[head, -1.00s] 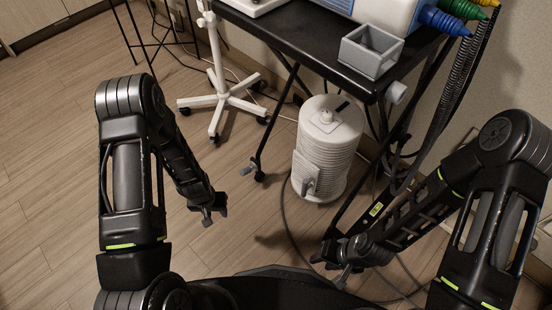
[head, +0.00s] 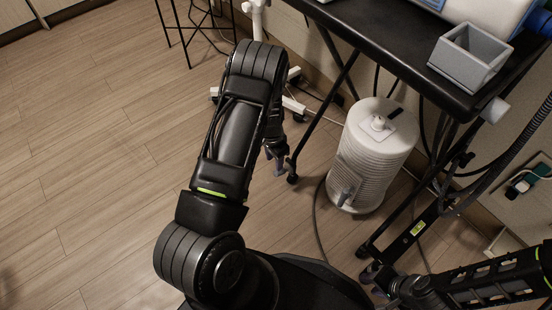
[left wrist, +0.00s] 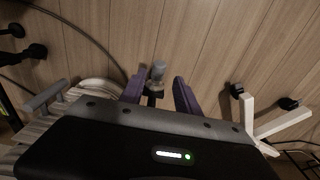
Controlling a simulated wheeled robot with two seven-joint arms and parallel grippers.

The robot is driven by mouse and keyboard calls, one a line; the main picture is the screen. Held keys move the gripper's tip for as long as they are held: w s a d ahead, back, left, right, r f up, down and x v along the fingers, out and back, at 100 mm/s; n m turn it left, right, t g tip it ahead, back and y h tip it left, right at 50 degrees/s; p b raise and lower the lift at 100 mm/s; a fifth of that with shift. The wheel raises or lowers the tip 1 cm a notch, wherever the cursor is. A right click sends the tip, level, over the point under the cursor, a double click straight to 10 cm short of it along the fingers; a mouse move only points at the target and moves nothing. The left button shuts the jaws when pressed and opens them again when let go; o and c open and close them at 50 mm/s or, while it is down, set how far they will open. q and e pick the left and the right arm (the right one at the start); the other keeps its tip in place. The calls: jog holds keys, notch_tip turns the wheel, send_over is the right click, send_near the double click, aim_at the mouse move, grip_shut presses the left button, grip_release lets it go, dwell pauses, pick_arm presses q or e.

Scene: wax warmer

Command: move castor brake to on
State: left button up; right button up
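The black trolley's castor (head: 292,179) with a grey brake lever (head: 290,163) is on the floor at the foot of a front leg. In the left wrist view the grey lever (left wrist: 158,70) stands above a dark castor part (left wrist: 153,91). My left gripper (left wrist: 159,92) is open, its two purple-grey fingers on either side of the castor, with nothing gripped. In the head view my left gripper (head: 276,158) is just left of the lever, partly hidden by my forearm. Whether it touches is unclear. My right gripper (head: 372,283) looks open and empty, low near my base.
The black trolley (head: 400,50) carries a grey open box (head: 468,57). A ribbed white canister (head: 372,155) stands under it, right of the castor. A white star-footed stand (head: 293,104) is behind my left arm. Cables lie on the floor; the left floor is clear.

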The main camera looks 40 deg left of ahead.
aim_at(275, 173)
pick_arm(q)
jog(key=shift+f, duration=0.15)
jog(key=shift+w+f+b, duration=0.2)
jog(key=shift+f+b, duration=3.05)
jog(key=shift+f, duration=1.05)
jog(key=shift+r, duration=0.2)
jog(key=shift+f, duration=0.25)
jog(key=shift+c, duration=0.2)
grip_shut()
